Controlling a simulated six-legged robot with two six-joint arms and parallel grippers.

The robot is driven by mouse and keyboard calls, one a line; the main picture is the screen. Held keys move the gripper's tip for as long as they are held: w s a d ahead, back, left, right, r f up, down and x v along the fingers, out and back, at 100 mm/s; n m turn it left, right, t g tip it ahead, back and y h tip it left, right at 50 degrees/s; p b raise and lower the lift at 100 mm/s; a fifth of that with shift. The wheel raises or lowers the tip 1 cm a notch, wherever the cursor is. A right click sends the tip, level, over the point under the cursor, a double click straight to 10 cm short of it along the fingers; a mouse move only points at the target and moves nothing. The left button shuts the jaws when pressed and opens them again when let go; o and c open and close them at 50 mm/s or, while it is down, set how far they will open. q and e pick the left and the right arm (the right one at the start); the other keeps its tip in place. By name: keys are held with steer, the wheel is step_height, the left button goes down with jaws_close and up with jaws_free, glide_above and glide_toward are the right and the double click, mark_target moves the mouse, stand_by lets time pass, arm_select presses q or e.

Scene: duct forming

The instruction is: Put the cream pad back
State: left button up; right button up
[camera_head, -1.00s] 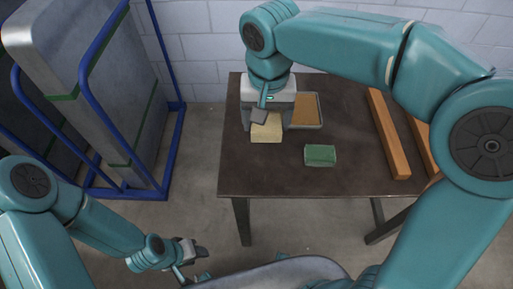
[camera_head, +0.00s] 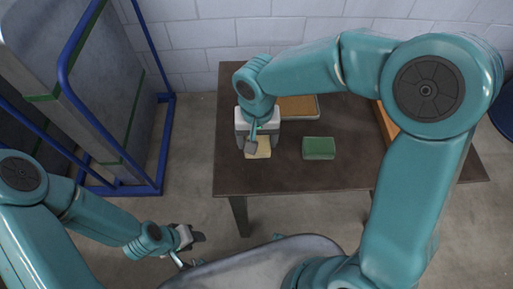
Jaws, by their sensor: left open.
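The cream pad (camera_head: 259,149) is at the left part of the dark table, partly hidden by my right gripper (camera_head: 258,146). My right gripper points down over it, with the near finger in front of the pad. The pad appears to be held between the fingers; I cannot tell whether it touches the table. My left gripper (camera_head: 188,248) is open and empty, low over the floor in front of the table.
A green block (camera_head: 319,148) lies on the table (camera_head: 330,180) right of the pad. A shallow tray (camera_head: 316,115) with a tan surface is behind. An orange-brown bar (camera_head: 388,124) lies farther right, partly behind my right arm. A blue rack (camera_head: 163,150) with grey panels stands left.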

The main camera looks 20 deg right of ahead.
steer(key=shift+w+f, duration=0.2)
steer(key=shift+f, duration=0.85)
step_height(320, 180, down, 4)
steer(key=shift+s+r, duration=0.1)
steer(key=shift+r, duration=0.1)
steer(key=shift+f, duration=0.25)
steer(key=shift+f+b, duration=0.1)
steer(key=shift+b, duration=0.3)
steer(key=o, duration=1.1)
